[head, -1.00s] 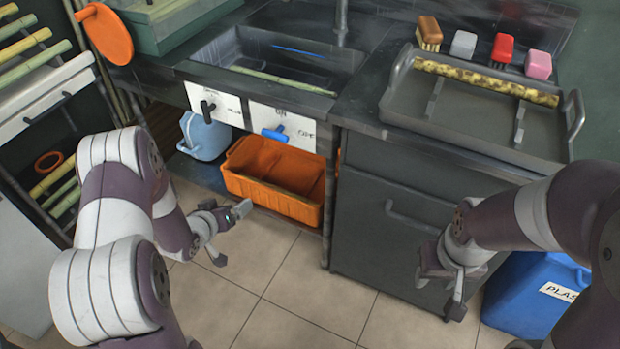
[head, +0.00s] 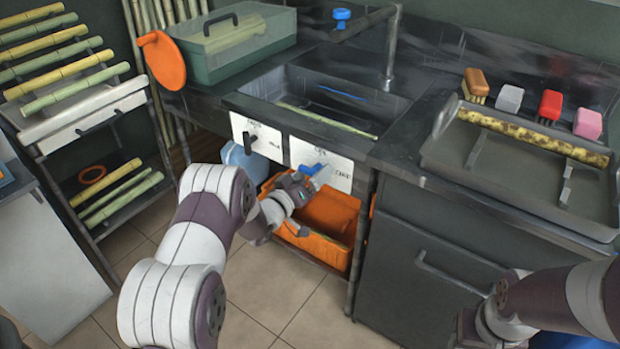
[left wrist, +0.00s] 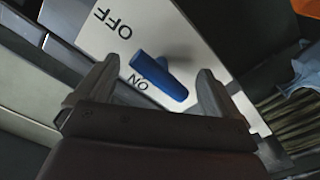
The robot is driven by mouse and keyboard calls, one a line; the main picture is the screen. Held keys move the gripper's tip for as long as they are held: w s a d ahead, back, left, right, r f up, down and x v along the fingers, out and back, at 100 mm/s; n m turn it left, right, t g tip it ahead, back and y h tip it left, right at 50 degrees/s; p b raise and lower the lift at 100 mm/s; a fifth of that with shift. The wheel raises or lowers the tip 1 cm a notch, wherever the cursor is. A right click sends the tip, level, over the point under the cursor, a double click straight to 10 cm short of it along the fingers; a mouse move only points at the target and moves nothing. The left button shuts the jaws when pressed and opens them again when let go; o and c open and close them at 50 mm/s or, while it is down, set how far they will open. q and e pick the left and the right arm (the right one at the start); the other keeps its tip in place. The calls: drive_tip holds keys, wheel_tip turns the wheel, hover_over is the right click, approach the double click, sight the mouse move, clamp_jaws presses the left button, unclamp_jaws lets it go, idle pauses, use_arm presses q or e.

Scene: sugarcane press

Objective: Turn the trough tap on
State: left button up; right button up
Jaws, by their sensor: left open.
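The blue tap handle (head: 313,169) sits on a white panel (head: 340,172) on the front of the trough (head: 330,95). In the left wrist view the blue handle (left wrist: 160,76) lies slanted, with "ON" beside it and "OFF" farther up the panel (left wrist: 165,35). My left gripper (head: 307,203) is open and in front of the panel. In the left wrist view the open jaws (left wrist: 157,70) stand on either side of the handle; I cannot tell whether they touch it. My right gripper (head: 480,328) is at the lower edge, partly hidden, away from the panel.
A black lever (head: 249,142) is on the panel to the left. A metal tray (head: 485,165) holds a cane piece on the right counter. A tall faucet (head: 391,45) rises behind the trough.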

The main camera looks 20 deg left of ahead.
use_arm(q)
clamp_jaws()
idle(0.5)
drive_tip(key=m+b, duration=0.1)
drive_tip(key=m, duration=0.2)
drive_tip(key=m+b, duration=0.1)
drive_tip(key=m, duration=0.2)
drive_tip(key=m+b, duration=0.1)
drive_tip(key=m, duration=0.3)
drive_tip(key=shift+f, duration=0.3)
drive_tip(key=c, duration=1.6)
unclamp_jaws()
drive_tip(key=m+b, duration=0.1)
drive_tip(key=m, duration=0.1)
drive_tip(key=shift+r+m, duration=0.1)
drive_tip(key=shift+m, duration=0.2)
drive_tip(key=shift+c, duration=0.2)
drive_tip(key=shift+o, duration=0.5)
drive_tip(key=shift+r+m, duration=0.1)
drive_tip(key=shift+m, duration=0.4)
drive_tip(key=shift+w+r, duration=0.1)
drive_tip(key=shift+r, duration=0.05)
